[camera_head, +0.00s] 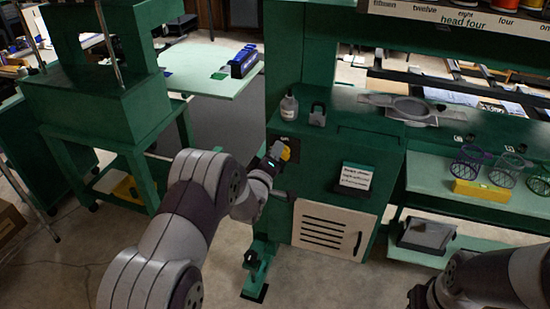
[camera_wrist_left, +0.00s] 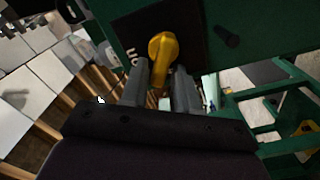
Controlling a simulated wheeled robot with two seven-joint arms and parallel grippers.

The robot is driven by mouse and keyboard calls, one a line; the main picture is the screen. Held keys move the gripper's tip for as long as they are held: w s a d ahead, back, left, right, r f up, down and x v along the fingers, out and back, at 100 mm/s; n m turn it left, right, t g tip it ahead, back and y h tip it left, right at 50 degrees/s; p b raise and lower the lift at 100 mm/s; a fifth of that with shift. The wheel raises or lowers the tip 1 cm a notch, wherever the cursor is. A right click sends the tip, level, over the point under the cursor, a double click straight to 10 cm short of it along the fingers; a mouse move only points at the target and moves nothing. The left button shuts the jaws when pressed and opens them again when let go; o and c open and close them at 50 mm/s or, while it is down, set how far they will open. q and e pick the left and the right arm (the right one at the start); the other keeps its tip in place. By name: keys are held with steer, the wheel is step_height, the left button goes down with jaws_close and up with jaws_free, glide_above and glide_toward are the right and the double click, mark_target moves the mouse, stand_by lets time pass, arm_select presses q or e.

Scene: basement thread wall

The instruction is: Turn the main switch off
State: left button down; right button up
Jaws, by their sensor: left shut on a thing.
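The main switch has a yellow handle (camera_wrist_left: 162,47) on a dark plate (camera_wrist_left: 190,30) on the green machine's front. The handle also shows in the head view (camera_head: 285,153), partly hidden by my gripper. My left gripper (camera_head: 278,153) is at the switch. In the left wrist view, its two grey fingers (camera_wrist_left: 163,75) stand on either side of the handle's lower part, shut on it. Letters on the plate show beside the handle, partly covered. My right arm comes in at the bottom right of the head view; the dark part at its end (camera_head: 417,297) is cut off by the frame.
The green machine (camera_head: 340,160) carries a bottle (camera_head: 289,106) and a padlock-like item (camera_head: 317,114) above the switch. A black knob (camera_wrist_left: 227,34) sticks out beside the plate. A vented pale panel (camera_head: 332,230) is below. Wire baskets (camera_head: 468,160) stand at right.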

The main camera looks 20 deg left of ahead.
arm_select(q)
steer(key=shift+s+f+n+b, duration=0.1)
steer(key=shift+f+n+b, duration=0.25)
steer(key=shift+n, duration=0.6)
steer(key=shift+w+f+n+b, duration=0.1)
steer(key=shift+f+n+b, duration=0.1)
steer(key=shift+n+b, duration=0.5)
steer(key=shift+s+f+n+b, duration=0.1)
steer(key=shift+f+n+b, duration=0.15)
steer(key=shift+n, duration=0.9)
steer(key=c, duration=1.1)
jaws_free()
steer(key=shift+r, duration=0.2)
